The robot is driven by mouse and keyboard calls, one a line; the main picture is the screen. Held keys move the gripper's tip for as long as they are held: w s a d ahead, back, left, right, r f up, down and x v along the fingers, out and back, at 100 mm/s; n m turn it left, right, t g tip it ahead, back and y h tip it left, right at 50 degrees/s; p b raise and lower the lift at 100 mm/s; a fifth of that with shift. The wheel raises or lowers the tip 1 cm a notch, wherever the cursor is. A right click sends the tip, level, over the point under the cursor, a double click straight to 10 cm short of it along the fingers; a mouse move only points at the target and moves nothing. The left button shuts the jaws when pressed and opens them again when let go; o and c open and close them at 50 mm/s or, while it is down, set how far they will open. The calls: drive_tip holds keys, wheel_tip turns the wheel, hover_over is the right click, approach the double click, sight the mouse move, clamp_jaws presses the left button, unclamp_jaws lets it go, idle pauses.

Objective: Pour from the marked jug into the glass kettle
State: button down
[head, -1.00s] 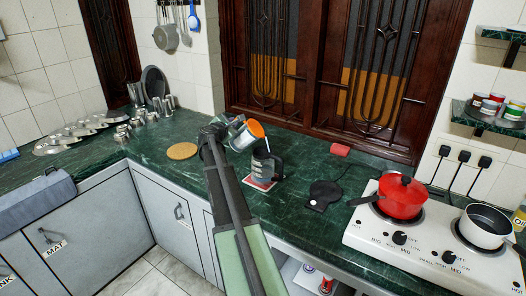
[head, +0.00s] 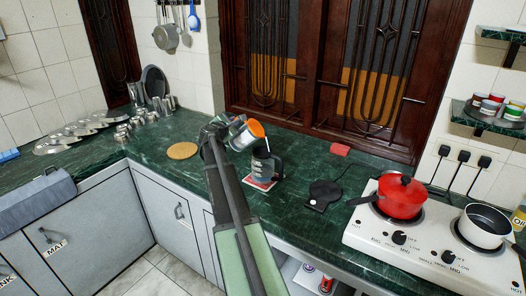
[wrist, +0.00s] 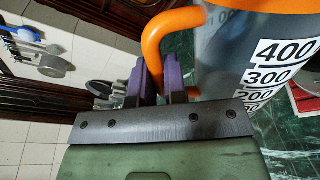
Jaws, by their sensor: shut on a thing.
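The marked jug (head: 244,134) has an orange rim and handle. In the wrist view the jug (wrist: 245,55) shows black numbers 400, 300 and 200 on white labels. My gripper (wrist: 163,82), with purple fingers, is shut on its orange handle. In the head view the jug is held tilted, its orange mouth facing right, just above the glass kettle. The glass kettle (head: 262,169) stands upright with a dark handle on its right, on a red and white mat (head: 261,184). The kettle is not clearly visible in the wrist view.
A round cork mat (head: 182,151) lies left of the kettle. A black kettle base (head: 323,193) and a red block (head: 340,150) lie to its right. The white stove (head: 425,232) with a red pot (head: 402,196) is farther right. Counter between is clear.

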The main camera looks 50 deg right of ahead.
drive_tip(key=shift+s+d+r+m+p, duration=0.3)
drive_tip(key=shift+s+m+p, duration=0.25)
drive_tip(key=shift+m, duration=0.35)
idle(7.1)
